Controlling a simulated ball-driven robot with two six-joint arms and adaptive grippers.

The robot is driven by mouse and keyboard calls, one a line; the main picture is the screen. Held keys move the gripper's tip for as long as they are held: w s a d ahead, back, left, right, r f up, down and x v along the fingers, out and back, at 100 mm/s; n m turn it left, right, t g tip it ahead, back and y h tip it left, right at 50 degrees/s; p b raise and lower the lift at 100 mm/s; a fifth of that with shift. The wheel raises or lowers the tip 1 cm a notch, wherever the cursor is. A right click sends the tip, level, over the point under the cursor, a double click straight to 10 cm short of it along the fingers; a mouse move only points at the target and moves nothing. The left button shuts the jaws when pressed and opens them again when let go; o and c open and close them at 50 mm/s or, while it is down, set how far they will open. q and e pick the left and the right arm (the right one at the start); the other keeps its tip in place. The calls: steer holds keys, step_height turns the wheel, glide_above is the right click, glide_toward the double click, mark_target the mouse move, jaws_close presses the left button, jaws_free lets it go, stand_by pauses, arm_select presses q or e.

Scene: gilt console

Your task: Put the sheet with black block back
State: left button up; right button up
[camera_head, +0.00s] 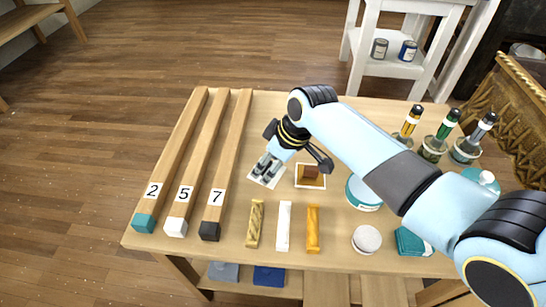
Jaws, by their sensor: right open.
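A small pale sheet (278,181) lies on the table, partly covered by my right gripper. Any block on it is hidden or cannot be told from the gripper's fingers. Another sheet (301,184), with a brown block (310,172) on it, lies just to its right. My right gripper (267,169) is open, pointing down over the pale sheet; I cannot tell whether it touches it. A wooden bar marked 7 with a black end (209,231) lies to the left. My left gripper is not in view.
Bars marked 2 (170,163) and 5 (198,163) lie at left. Short gold (255,224), white (284,226) and orange (313,229) bars lie in front. A teal tin (364,194), a white disc (367,240) and brush jars (433,148) stand right. A gilt frame (515,115) stands beyond.

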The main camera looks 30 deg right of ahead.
steer(key=p+v, duration=0.2)
steer(key=v, duration=1)
steer(key=shift+p, duration=0.4)
